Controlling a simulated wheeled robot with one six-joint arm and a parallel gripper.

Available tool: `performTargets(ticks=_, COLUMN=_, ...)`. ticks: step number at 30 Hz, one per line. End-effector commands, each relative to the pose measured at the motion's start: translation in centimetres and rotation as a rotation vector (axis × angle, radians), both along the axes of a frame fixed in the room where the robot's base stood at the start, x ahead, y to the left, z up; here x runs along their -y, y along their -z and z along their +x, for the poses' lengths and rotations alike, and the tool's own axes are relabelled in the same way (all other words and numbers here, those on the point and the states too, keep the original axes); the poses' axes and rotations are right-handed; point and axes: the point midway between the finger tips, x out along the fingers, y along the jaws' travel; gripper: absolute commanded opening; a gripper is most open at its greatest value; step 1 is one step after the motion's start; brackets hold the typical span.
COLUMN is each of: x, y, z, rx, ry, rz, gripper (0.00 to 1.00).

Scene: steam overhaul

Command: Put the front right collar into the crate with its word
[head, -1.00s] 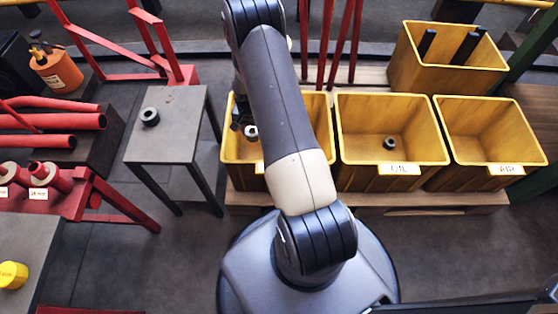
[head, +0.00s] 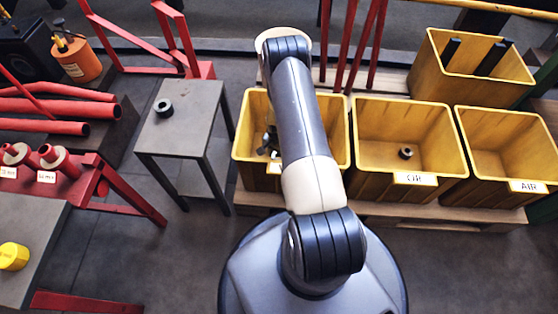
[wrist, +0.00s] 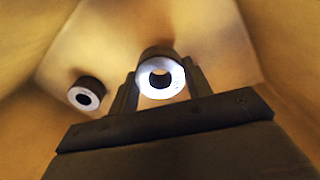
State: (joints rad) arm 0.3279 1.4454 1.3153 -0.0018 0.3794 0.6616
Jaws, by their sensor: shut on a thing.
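My gripper (wrist: 160,86) is shut on a dark collar (wrist: 176,74) with a bright ring face, seen between the fingers in the wrist view. In the head view my gripper (head: 268,141) is down inside the left yellow crate (head: 243,160). My arm covers part of that crate, and its label is mostly hidden. A second collar (wrist: 90,84) lies inside this crate, left of the held one in the wrist view. Another dark collar (head: 164,108) sits on the small grey table (head: 190,130).
The right crate (head: 490,180), labelled AIR, looks empty. A further yellow crate (head: 425,85) behind holds dark bars. Red pipes (head: 60,108) and a red stand (head: 130,195) are at left. A yellow cylinder (head: 12,257) sits on the near-left table.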

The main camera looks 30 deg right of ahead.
Motion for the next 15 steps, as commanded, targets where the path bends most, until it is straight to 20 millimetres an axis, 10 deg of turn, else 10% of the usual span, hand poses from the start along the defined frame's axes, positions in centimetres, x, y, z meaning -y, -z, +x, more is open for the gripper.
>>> performTargets(ticks=15, x=0.0, y=3.4, z=0.0, rx=0.001, ry=-0.001, rz=0.0, gripper=0.03)
